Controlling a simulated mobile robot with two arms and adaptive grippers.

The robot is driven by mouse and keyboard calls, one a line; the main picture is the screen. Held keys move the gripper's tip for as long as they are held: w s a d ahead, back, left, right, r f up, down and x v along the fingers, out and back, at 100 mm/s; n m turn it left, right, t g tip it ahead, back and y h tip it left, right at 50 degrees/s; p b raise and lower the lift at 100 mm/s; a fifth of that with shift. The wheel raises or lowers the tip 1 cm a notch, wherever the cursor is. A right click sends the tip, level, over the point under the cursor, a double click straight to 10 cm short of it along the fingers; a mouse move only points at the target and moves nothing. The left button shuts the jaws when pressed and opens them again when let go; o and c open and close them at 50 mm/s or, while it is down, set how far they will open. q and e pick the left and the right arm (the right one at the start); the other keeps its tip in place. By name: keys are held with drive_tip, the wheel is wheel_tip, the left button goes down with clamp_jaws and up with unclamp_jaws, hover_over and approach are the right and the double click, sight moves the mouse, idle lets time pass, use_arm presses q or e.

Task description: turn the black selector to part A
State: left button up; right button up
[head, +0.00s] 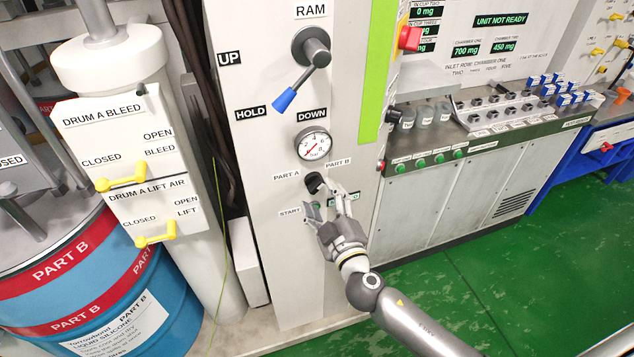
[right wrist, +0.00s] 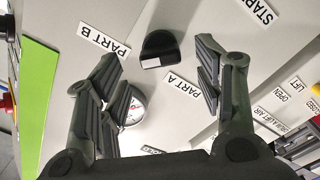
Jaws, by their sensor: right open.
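The black selector (head: 315,183) sits on the light grey panel below the round gauge, between the PART A label (head: 286,176) and the PART B label (head: 338,162). My right gripper (head: 326,199) is in front of it, fingers toward the panel. In the right wrist view the selector (right wrist: 160,48) shows beyond and between the open fingers (right wrist: 162,65), with no visible contact. The PART B label (right wrist: 104,40) is left of it and the PART A label (right wrist: 184,84) is below right. I cannot tell for sure which label it points to. My left gripper is out of view.
The RAM lever (head: 299,82) with a blue tip and the gauge (head: 313,144) are above the selector. START and another label, partly hidden by my gripper, are below. Yellow-handled valves (head: 122,183) stand left. Green floor (head: 470,275) is clear at the right.

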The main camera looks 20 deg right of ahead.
sight(318, 189)
drive_tip(key=shift+w+a+p, duration=0.1)
drive_tip(key=shift+w+p, duration=0.4)
drive_tip(key=shift+w, duration=1.7)
drive_tip(key=shift+c, duration=0.3)
drive_tip(key=c, duration=1)
